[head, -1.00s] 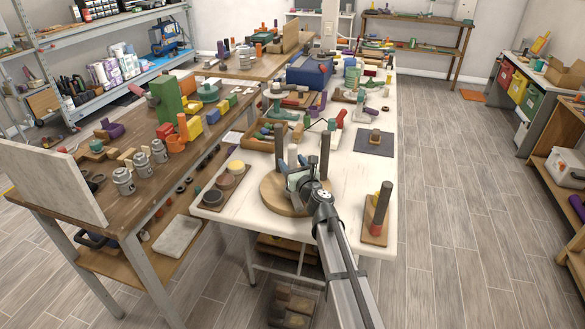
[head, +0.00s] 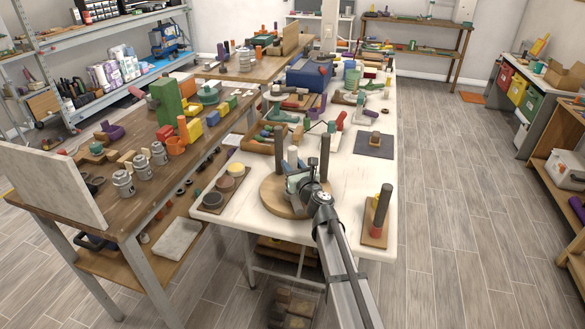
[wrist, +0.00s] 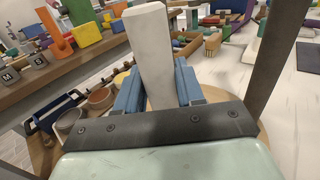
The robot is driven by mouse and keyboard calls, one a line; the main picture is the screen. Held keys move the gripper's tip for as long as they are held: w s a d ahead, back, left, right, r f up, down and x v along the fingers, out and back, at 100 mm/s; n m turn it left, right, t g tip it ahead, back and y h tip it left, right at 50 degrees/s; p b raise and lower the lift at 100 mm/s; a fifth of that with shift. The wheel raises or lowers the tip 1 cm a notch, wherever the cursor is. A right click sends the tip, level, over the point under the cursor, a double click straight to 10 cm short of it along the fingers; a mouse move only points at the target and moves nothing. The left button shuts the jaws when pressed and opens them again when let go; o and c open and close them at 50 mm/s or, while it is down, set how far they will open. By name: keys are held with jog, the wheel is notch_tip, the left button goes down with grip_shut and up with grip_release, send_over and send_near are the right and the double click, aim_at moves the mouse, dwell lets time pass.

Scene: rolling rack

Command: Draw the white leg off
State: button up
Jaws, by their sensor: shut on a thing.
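The white leg (head: 292,155) stands upright on the round wooden disc (head: 270,198) on the white table. My gripper (head: 300,181) is low over the disc. In the wrist view, the blue fingers of my gripper (wrist: 158,85) are shut on the white leg (wrist: 154,45), one on each side. The leg's top sticks up beyond the fingers. Its lower end is hidden by the gripper, so I cannot tell how it meets the disc.
A dark leg (head: 324,152) stands on the disc close to the right of my gripper, and another dark leg (head: 279,143) stands behind. A wooden block with a dark peg (head: 384,205) is on the right. Round pots (head: 225,183) are on the left.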

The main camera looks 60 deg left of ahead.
aim_at(293, 147)
notch_tip(293, 147, up, 10)
jog(key=shift+f, duration=0.1)
dwell(0.4)
dwell(0.5)
